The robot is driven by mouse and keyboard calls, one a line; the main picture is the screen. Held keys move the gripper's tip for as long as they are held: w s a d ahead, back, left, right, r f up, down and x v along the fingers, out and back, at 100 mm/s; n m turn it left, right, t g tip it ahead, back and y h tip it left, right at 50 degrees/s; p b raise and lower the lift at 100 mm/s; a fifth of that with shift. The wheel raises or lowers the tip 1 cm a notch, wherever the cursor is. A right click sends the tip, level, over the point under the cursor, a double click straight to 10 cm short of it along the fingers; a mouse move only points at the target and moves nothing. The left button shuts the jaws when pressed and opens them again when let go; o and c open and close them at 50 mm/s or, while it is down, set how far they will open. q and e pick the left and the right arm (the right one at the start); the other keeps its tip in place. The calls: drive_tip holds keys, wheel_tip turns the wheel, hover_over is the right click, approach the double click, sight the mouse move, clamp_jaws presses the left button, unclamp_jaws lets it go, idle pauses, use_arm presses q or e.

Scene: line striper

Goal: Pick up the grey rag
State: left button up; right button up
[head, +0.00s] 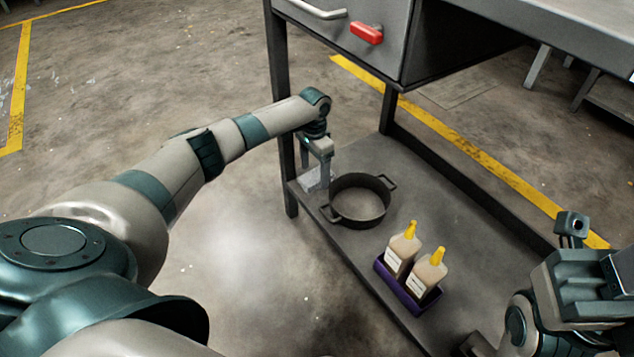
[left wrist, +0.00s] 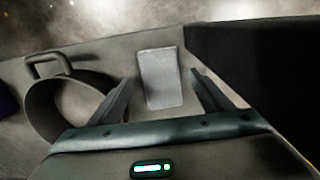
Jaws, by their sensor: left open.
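The grey rag (left wrist: 160,78) is a light grey, flat rectangle on the lower shelf. In the left wrist view it lies between the fingers of my left gripper (left wrist: 164,77), which is open and empty. In the head view the rag (head: 311,180) shows as a pale patch near the shelf's left corner, partly hidden by my left gripper (head: 324,183), which points down over it. My right arm (head: 575,290) is at the lower right; I cannot make out its jaw state.
A dark round pot (head: 360,203) with two handles stands close to the right of the left gripper. Two yellow-capped bottles (head: 402,250) stand in a purple tray (head: 405,295) farther right. A table leg (head: 282,130) rises beside the gripper, with a drawer (head: 350,30) above.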

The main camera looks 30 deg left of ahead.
use_arm(q)
drive_tip(key=shift+f+b, duration=0.3)
drive_tip(key=shift+f, duration=0.6)
drive_tip(key=shift+c, duration=0.6)
drive_tip(key=c, duration=1)
